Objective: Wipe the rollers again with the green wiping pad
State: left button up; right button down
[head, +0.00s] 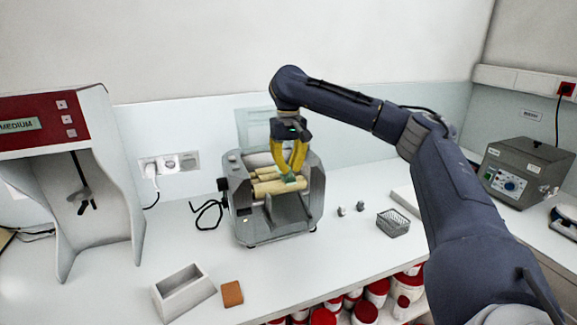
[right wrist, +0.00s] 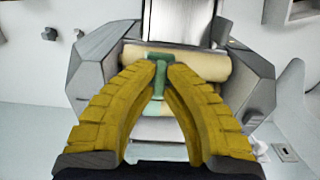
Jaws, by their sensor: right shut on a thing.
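The grey mill (head: 243,216) stands on the bench with several cream rollers (head: 268,180) across its top. My right gripper (head: 289,174) is over the rollers, pointing down. Its yellow fingers are shut on the green wiping pad (head: 291,178). In the right wrist view, the fingers (right wrist: 160,68) close on the pad's green handle (right wrist: 158,80). The pad's wider green part lies at a cream roller (right wrist: 205,66); whether it touches cannot be told. Part of the pad is hidden by the fingers. My left gripper is not in view.
A grey open box (head: 184,291) and an orange-brown block (head: 232,293) lie at the front of the bench. A red-fronted machine (head: 70,123) stands left. Red-lidded jars (head: 376,290) sit below.

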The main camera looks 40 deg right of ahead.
jog(key=shift+w+d+f, duration=0.1)
jog(key=shift+w+d, duration=0.2)
jog(key=shift+w, duration=0.7)
jog(key=shift+w+d+r, duration=0.1)
jog(key=shift+w+d, duration=0.25)
jog(key=shift+w, duration=0.7)
jog(key=shift+w+d+f, duration=0.1)
jog(key=shift+w+d, duration=0.2)
jog(key=shift+w, duration=0.7)
jog(key=shift+w+d, duration=0.25)
jog(key=shift+w, duration=0.5)
jog(key=shift+w+d, duration=0.2)
jog(key=shift+w, duration=0.55)
jog(key=shift+s+a, duration=0.3)
jog(key=shift+s, duration=0.7)
jog(key=shift+s+a, duration=0.35)
jog(key=shift+s, duration=0.7)
jog(key=shift+s+a, duration=0.3)
jog(key=shift+s, duration=0.7)
jog(key=shift+s+a, duration=0.25)
jog(key=shift+s, duration=0.5)
jog(key=shift+s+a, duration=0.2)
jog(key=shift+s, duration=0.55)
jog(key=shift+r, duration=0.2)
jog(key=shift+r, duration=3.9)
